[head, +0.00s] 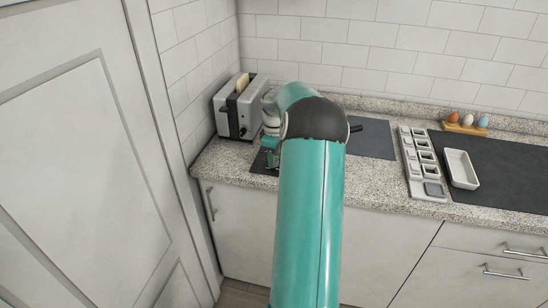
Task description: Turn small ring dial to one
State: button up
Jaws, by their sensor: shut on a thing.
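My teal arm reaches across the front of the counter, and my gripper (271,158) is small and partly hidden at its far end. It points down over the front left part of a dark flat panel (371,139) set on the counter; my arm covers the panel's middle. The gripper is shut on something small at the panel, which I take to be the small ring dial. The dial itself and its markings cannot be made out.
A silver toaster (228,112) with bread stands close left of my gripper. A strip of grey framed pieces (417,160), a white dish (461,169) on a dark mat (510,172) and a wooden egg holder (464,129) are at right. A tall white door (75,150) stands at left.

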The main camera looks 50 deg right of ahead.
jog(key=shift+m, duration=1.6)
jog(key=o, duration=1)
notch_tip(320, 180, up, 14)
jog(key=shift+f, duration=0.1)
